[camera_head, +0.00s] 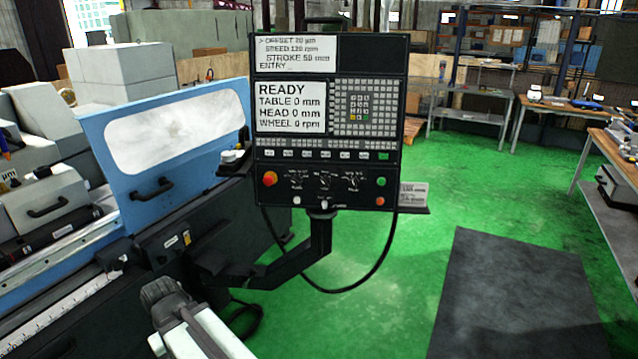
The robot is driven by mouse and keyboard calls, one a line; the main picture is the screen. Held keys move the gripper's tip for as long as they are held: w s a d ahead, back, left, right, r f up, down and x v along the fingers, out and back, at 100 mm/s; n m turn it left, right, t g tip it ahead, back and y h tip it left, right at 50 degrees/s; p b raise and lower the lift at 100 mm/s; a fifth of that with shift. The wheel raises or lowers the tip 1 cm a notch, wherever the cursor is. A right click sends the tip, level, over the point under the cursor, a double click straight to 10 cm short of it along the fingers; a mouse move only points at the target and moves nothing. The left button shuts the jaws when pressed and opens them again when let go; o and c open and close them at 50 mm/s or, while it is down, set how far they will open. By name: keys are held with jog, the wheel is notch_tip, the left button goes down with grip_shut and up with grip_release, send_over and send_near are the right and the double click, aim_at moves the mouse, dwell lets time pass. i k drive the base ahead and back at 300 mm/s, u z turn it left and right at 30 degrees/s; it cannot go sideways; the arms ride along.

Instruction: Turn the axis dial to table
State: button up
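The control panel (326,120) of the grinder stands upright in the middle of the view on a dark bracket arm. Three small dark rotary dials sit in a row low on it: a left dial (297,180), a middle dial (324,180) and a right dial (352,180). Their labels and pointer marks are too small to read, so I cannot tell which is the axis dial or where it points. A white and dark link of my arm shows at the bottom left, below and apart from the panel. My gripper cannot be made out.
A red emergency button (269,179) is left of the dials; green and red buttons (380,190) are right. The screen (291,106) reads READY, table 0 mm. The blue machine guard (165,130) is close on the left. The green floor and a dark mat (510,290) lie clear on the right.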

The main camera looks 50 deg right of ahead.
aim_at(325, 181)
jog(key=i, duration=0.85)
